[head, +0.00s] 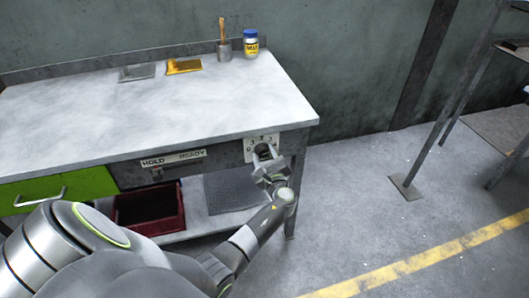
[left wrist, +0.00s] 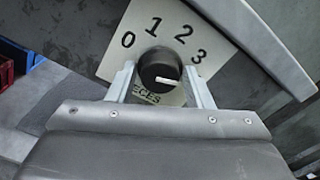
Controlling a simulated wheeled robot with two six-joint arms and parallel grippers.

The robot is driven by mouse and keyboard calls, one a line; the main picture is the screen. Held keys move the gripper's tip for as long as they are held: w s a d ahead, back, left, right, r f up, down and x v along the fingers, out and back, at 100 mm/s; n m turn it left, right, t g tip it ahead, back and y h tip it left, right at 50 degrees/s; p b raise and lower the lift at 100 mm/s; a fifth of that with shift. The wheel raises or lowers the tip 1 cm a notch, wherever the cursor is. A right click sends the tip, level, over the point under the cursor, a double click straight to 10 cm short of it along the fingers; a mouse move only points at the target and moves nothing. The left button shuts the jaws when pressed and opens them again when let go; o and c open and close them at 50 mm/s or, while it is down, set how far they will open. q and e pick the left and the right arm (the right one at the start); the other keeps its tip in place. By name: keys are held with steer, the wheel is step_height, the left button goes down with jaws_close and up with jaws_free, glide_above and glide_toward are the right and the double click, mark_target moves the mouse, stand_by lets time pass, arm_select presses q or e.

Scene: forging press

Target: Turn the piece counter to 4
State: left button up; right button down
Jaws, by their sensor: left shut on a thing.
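The piece counter is a white plate (head: 249,144) on the bench's front right corner, with a round black knob (left wrist: 159,66). In the left wrist view the plate (left wrist: 170,22) shows the numbers 0, 1, 2 and 3 in an arc; no 4 is visible there. The knob's white mark points to the picture's right, below the 3, toward the right finger. My left gripper (head: 266,162) is shut on the knob, one finger on each side; it also shows in the left wrist view (left wrist: 160,74). The lower lettering is partly hidden. My right gripper is not in view.
The bench top (head: 150,110) bears a yellow-labelled jar (head: 251,45), a brush in a cup (head: 223,48) and two small plates at the back. A mold-ready slider panel (head: 173,158) and green drawer (head: 60,188) are left of the counter. A red bin (head: 150,210) sits below.

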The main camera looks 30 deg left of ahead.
arm_select(q)
steer(key=shift+m+p, duration=0.35)
steer(key=shift+m, duration=0.45)
steer(key=o, duration=0.8)
steer(key=shift+s+f, duration=0.1)
